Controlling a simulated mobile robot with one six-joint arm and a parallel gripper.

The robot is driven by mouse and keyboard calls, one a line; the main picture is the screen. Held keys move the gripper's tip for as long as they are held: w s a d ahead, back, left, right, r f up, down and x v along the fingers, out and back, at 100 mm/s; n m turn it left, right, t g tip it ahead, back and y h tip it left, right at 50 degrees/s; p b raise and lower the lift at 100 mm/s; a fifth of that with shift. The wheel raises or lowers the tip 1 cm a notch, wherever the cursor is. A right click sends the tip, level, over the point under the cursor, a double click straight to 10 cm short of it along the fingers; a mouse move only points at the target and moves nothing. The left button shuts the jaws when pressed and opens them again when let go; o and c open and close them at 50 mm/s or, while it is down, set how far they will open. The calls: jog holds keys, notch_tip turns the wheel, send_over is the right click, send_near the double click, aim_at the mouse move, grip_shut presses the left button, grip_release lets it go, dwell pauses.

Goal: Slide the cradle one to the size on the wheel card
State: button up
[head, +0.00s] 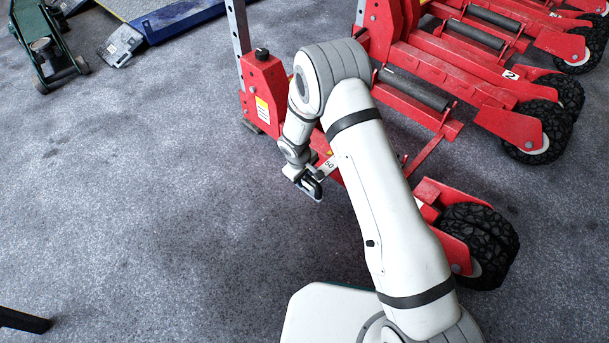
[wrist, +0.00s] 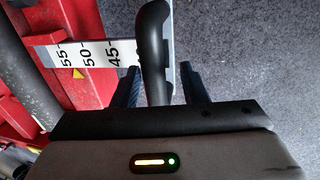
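The nearest red wheel cradle, which I take to be cradle one (head: 427,193), is partly hidden behind my arm in the head view. Its white scale strip reads 55, 50 and 45 in the wrist view (wrist: 85,54). A black handle (wrist: 153,45) crosses the strip near the 45 end. My gripper (wrist: 160,84) is open, with the handle standing between its two fingers. Floor shows between the handle and the right finger. In the head view my gripper (head: 312,188) is low beside the cradle's left end. I cannot make out a wheel card.
A black tyre (head: 482,243) sits at the near cradle's right end. A second cradle marked 2 (head: 511,75) and further red cradles stand behind. A red post (head: 264,90) rises behind my wrist. A green jack (head: 45,45) is far left.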

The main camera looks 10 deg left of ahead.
jog(key=shift+o, duration=0.3)
jog(key=shift+d, duration=0.1)
jog(key=shift+r, duration=0.25)
notch_tip(320, 180, up, 7)
jog(key=s+p, duration=0.1)
jog(key=p, duration=0.2)
jog(key=shift+a, duration=0.4)
jog(key=shift+s, duration=0.1)
